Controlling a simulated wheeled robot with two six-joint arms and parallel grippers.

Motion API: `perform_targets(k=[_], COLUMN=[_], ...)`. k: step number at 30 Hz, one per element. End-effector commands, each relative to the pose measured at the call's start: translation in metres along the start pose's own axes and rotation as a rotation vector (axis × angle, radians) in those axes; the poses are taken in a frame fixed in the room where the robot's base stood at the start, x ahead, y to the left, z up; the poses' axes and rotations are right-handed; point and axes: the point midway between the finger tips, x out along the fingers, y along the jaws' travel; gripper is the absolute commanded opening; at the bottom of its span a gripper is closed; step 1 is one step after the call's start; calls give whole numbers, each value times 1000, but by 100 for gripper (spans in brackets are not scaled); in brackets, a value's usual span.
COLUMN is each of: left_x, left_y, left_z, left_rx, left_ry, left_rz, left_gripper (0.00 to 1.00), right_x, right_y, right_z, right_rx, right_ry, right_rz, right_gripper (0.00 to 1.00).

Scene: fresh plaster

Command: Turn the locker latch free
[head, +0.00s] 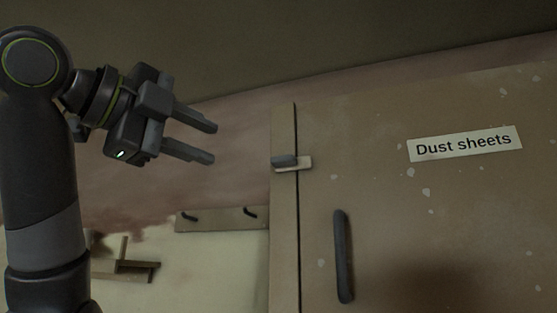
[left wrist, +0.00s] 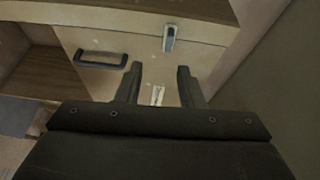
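The locker (head: 440,230) is a tan cupboard with a "Dust sheets" label (head: 465,144) on its door. A small dark latch (head: 285,161) lies about level across the gap between door and frame, over a pale plate. The latch also shows in the left wrist view (left wrist: 169,38), beyond the fingertips. A dark upright handle (head: 343,256) is on the door below the latch. My left gripper (head: 213,143) is left of the latch, apart from it, with its fingers spread and nothing between them. It also shows in the left wrist view (left wrist: 160,72). My right gripper is not in view.
A rail with dark hooks (head: 222,218) is on the wall left of the locker. A small wooden bracket or shelf (head: 130,268) is at lower left. The space between my left gripper and the latch looks clear.

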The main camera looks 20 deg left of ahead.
Motion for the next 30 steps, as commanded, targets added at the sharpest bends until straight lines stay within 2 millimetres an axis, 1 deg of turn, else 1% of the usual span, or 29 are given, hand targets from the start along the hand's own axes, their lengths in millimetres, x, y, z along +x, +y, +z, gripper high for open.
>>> perform_targets(k=[1, 3, 5, 8, 11, 14, 24, 30], left_x=[-13, -22, -26, -21, -6, 14, 89, 124], left_y=[-7, -12, -14, -16, -18, -20, -22, -22], left_z=[-4, -8, -9, -10, -11, -11, -13, -13], left_rx=[19, 34, 42, 46, 46, 45, 44, 43], left_ry=[7, 11, 14, 16, 17, 17, 18, 17], left_rz=[-14, -24, -28, -27, -25, -25, -24, -26], left_gripper=[35, 35, 35, 35, 35, 35, 35, 35], right_x=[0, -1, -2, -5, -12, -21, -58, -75], right_y=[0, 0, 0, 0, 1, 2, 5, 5], right_z=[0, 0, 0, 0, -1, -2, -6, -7], right_rx=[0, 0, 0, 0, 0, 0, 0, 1], right_ry=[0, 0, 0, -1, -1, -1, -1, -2], right_rz=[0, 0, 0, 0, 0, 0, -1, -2], right_gripper=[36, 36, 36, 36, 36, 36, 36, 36])
